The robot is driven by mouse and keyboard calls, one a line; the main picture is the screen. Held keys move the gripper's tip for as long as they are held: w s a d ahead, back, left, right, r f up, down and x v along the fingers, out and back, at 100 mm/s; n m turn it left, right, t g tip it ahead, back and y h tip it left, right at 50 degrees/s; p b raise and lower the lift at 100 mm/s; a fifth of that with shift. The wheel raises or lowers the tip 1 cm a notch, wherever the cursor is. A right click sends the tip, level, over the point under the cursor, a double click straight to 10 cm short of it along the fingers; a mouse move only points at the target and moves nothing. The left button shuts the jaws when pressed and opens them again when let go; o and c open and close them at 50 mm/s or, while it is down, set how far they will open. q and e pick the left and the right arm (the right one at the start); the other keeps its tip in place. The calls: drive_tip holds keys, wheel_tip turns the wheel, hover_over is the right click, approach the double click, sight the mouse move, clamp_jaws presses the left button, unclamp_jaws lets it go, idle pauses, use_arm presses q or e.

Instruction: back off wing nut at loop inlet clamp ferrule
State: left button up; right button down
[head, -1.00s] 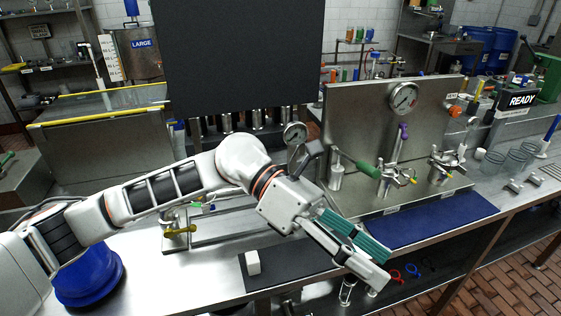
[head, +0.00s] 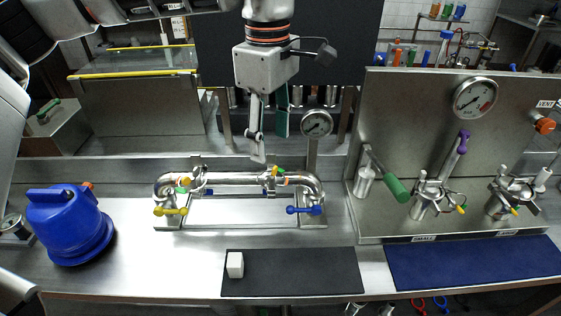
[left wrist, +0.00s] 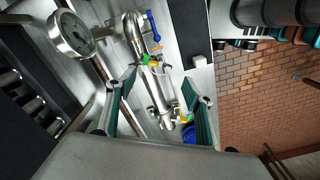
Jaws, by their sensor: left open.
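A polished pipe loop (head: 238,179) lies on a steel frame on the bench. Its left end has a clamp (head: 186,184) with a green part and a yellow valve handle (head: 171,211). Its right end has a clamp (head: 276,178) with green, yellow and orange parts and a blue valve handle (head: 304,210). I cannot tell which is the inlet. My left gripper (head: 268,146) points down, open and empty, above and behind the loop's right half. In the left wrist view the loop (left wrist: 158,92) shows between its teal fingers (left wrist: 162,108), apart from them. My right gripper is not in view.
A pressure gauge (head: 317,123) stands close right of my left gripper. A steel panel station (head: 420,130) with a gauge and clamped fittings is at right. A blue jug (head: 65,225) stands at left. A black mat (head: 300,272) bearing a white block (head: 235,265) lies in front.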

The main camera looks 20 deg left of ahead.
sight(270, 171)
use_arm(q)
wheel_tip(270, 171, down, 8)
drive_tip(key=shift+s+a+r, duration=0.1)
drive_tip(key=shift+r, duration=0.1)
idle(0.3)
drive_tip(key=c, duration=1.1)
